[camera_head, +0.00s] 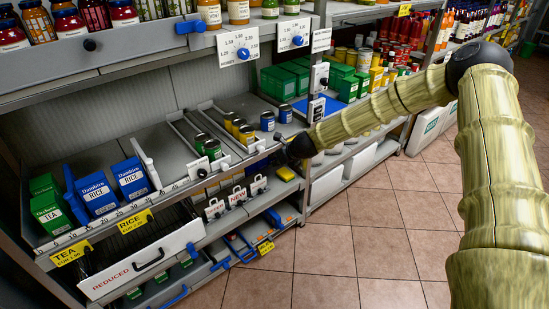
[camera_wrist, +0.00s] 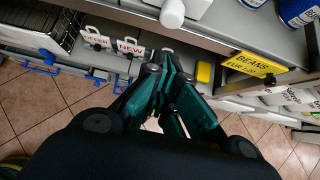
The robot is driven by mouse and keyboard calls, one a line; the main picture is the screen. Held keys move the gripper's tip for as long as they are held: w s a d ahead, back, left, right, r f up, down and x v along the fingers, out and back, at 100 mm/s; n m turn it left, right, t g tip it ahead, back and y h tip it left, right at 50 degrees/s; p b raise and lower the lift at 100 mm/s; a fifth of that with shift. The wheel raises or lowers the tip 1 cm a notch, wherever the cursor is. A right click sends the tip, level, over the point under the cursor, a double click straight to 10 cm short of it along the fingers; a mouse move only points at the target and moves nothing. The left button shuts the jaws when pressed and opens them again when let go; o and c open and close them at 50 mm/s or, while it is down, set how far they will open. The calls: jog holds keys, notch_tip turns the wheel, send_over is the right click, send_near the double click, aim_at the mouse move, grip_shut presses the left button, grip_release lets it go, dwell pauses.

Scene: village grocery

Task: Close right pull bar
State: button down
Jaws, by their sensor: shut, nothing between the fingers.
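Several grey rails with white front ends lie on the middle shelf in the head view. The rightmost white rail end (camera_head: 257,146) is close to my gripper (camera_head: 288,156), at the shelf's front edge. I cannot tell for sure which part is the right pull bar. In the wrist view, a white rounded knob (camera_wrist: 172,13) projects from the shelf edge just beyond my gripper (camera_wrist: 165,62). My gripper's fingers are together and empty. No contact with the knob shows. The fingertips are dark and small in the head view.
Cans (camera_head: 239,128) stand between the rails; rice boxes (camera_head: 131,177) stand left. A yellow item (camera_wrist: 203,72) and a BEANS label (camera_wrist: 254,65) are near my gripper. The tiled floor (camera_head: 360,215) is clear.

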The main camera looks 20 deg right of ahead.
jog(key=v, duration=0.9)
jog(key=shift+b, duration=0.45)
jog(key=shift+f, duration=0.15)
jog(key=s+a+f+n+g+h, duration=0.15)
jog(key=s+a+f+n, duration=0.25)
jog(key=s+f+n, duration=0.5)
jog(key=s+a+f+n+g, duration=0.3)
jog(key=s+a+f+n, duration=0.15)
jog(key=s+f, duration=0.8)
jog(key=s+f+n+g+h, duration=0.1)
jog(key=s+f+n+g, duration=0.1)
jog(key=s+n, duration=0.7)
jog(key=s+f+n+g, duration=0.2)
jog(key=s+f+n, duration=0.3)
jog(key=s, duration=1.6)
jog(key=n, duration=0.4)
jog(key=shift+s+d+h, duration=0.25)
jog(key=shift+d+h, duration=0.1)
